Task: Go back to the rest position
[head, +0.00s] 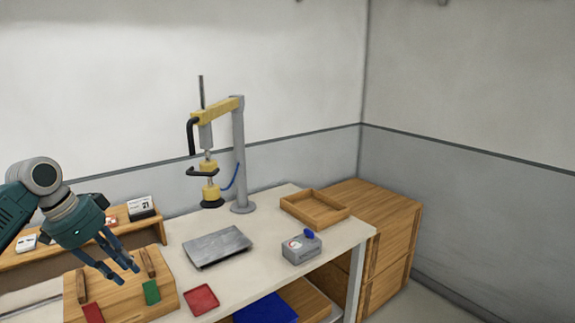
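My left gripper (122,268) comes in from the left, above the wooden board (135,305) at the near left of the bench. Its fingers point down and to the right and are spread apart, with nothing visible between them. My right gripper is not in this view.
The bench (272,262) holds a grey metal plate (217,246), a red square tray (201,299), a grey gauge box (302,247), an empty wooden tray (315,209) and a tall yellow and grey press (238,150). A wooden cabinet (390,230) stands right of it.

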